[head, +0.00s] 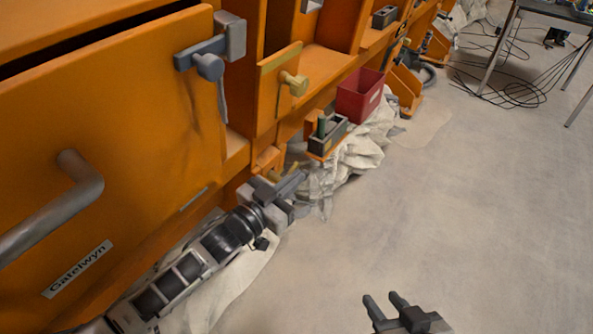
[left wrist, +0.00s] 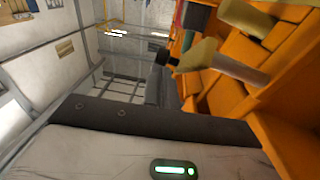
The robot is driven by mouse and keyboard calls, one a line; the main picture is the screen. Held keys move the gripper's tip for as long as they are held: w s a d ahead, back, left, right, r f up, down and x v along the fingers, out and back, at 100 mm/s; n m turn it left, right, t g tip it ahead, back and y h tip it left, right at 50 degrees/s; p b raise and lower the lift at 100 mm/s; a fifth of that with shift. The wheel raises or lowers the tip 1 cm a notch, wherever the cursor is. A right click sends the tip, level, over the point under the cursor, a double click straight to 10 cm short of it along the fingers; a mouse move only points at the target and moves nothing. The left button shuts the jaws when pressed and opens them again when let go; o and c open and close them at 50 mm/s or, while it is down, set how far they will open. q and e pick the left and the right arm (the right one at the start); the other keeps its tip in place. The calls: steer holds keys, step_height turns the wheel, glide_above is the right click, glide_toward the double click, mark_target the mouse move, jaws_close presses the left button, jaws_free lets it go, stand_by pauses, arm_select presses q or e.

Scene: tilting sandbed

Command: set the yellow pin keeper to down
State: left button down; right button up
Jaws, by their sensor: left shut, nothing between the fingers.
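A yellow fitting with a rounded knob (head: 293,83) sits on the orange panel, up and behind my left gripper. A second, smaller yellow piece (head: 289,171) shows low beside my left gripper, partly hidden by it. I cannot tell for sure which is the pin keeper. In the left wrist view a yellow piece with a pale rod (left wrist: 205,56) stands close, in front of orange structure. My left gripper (head: 292,186) is shut and empty, low beside the orange body. My right gripper (head: 384,303) is open and empty over the floor.
A grey latch (head: 209,66) and a grey handle (head: 85,185) stick out from the orange panel. A red bin (head: 360,95) and a small grey tray (head: 328,134) lie beyond my left gripper. Crumpled cloth (head: 350,160) lies below.

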arm_select(q)
steer(key=shift+w+d+f+b, duration=0.15)
steer(key=shift+w+d+f, duration=0.15)
steer(key=shift+w, duration=0.25)
steer(key=shift+w+d+f+b, duration=0.2)
steer(key=shift+w+f, duration=0.2)
steer(key=shift+w, duration=0.15)
steer(key=shift+a, duration=0.1)
stand_by(1.1)
